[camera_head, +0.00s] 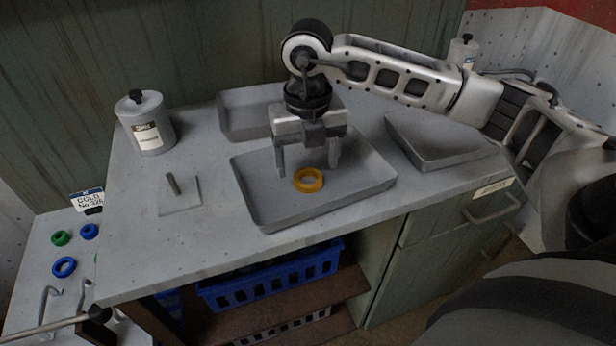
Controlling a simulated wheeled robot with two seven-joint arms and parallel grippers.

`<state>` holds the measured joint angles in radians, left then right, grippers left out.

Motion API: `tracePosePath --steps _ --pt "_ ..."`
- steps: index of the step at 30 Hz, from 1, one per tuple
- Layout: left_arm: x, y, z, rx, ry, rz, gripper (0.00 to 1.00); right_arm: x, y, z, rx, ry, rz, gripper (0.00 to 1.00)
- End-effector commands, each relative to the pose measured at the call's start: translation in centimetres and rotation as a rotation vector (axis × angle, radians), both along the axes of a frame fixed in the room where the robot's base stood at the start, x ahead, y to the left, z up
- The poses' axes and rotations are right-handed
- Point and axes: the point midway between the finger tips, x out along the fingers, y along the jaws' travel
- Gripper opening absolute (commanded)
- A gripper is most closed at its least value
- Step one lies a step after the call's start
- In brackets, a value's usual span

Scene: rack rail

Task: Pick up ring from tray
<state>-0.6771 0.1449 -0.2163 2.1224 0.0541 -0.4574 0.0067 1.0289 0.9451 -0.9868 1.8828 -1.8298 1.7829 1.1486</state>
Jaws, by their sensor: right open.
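A yellow-orange ring (308,187) lies flat in the middle grey tray (270,218) on the bench. My right gripper (308,172) points down over this tray. Its two fingers are spread apart with nothing between them. The ring shows just in front of and between the fingertips in the picture; I cannot tell the exact height of the fingertips above the tray floor. My left gripper is not in view.
A grey tray (240,128) stands behind and another tray (440,158) stands to the right. A peg on a square plate (179,205) and a labelled canister (146,135) are at left. Blue and green rings (63,267) lie on a lower surface.

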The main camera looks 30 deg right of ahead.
Motion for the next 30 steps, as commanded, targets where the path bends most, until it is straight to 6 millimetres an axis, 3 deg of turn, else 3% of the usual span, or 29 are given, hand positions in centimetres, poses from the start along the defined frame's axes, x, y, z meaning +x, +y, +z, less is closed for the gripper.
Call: tracePosePath --steps 6,13,14,19,30 --pt "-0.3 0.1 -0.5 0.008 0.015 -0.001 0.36 0.0 -0.1 -2.6 0.002 0.002 0.0 0.74" --pt "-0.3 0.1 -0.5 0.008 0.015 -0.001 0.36 0.0 -0.1 -2.8 0.002 0.0 0.0 0.74" --pt "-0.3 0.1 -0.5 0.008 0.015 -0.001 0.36 0.0 -0.1 -2.8 0.002 0.0 0.0 0.71" --pt "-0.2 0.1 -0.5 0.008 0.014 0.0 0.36 0.0 -0.1 -2.8 0.002 0.0 0.0 0.25" --pt "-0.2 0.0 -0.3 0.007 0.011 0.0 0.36 0.0 0.0 -2.4 0.003 -0.001 0.0 0.25"
